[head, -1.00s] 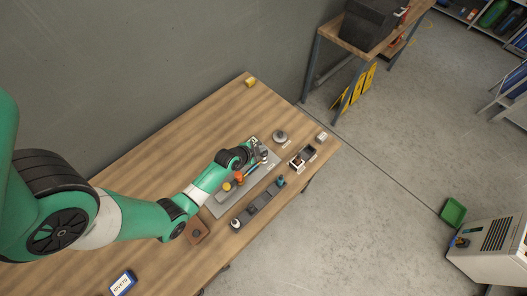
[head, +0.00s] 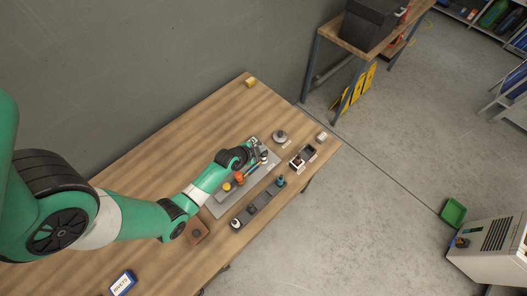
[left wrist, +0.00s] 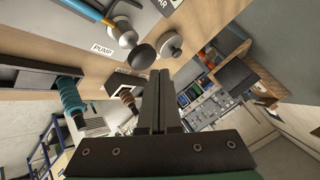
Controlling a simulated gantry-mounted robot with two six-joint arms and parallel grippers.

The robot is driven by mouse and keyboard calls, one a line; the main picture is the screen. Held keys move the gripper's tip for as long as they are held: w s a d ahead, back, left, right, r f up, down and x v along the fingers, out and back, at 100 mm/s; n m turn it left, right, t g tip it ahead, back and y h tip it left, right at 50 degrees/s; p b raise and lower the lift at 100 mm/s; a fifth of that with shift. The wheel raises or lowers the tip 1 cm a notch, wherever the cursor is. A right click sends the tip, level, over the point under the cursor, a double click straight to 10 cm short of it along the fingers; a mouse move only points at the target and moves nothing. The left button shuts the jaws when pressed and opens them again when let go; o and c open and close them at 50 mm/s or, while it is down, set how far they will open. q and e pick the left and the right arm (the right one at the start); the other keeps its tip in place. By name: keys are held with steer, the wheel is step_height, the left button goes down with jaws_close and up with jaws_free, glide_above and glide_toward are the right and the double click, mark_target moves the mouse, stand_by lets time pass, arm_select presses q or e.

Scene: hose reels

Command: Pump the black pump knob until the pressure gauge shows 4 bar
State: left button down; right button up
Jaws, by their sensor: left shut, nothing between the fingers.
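My left gripper (head: 262,154) reaches over the grey plate (head: 218,205) on the wooden table. In the left wrist view its fingers (left wrist: 160,78) are shut and empty. A black round knob (left wrist: 142,56) shows just beyond the fingertips in that view; I cannot tell whether they touch it. Beside it are a silvery rounded part (left wrist: 126,37) and a white label (left wrist: 102,49) reading PUMP. No gauge face or pressure reading can be made out. My right gripper is not in view.
A grey round piece (head: 280,135) sits beyond the plate. A dark strip with small parts (head: 258,203) and an open dark box (head: 302,156) lie along the near side. A brown block (head: 197,232) and a blue-framed sign (head: 122,284) are nearer. The table's far left is clear.

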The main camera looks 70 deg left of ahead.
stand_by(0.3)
arm_select(q)
steer(key=shift+f+b, duration=0.4)
steer(key=shift+f+b, duration=1.2)
steer(key=shift+f, duration=0.15)
stand_by(1.0)
steer(key=shift+r+p, duration=1.6)
steer(key=shift+r, duration=0.15)
steer(key=shift+r, duration=0.1)
step_height(320, 180, up, 5)
steer(key=p, duration=0.5)
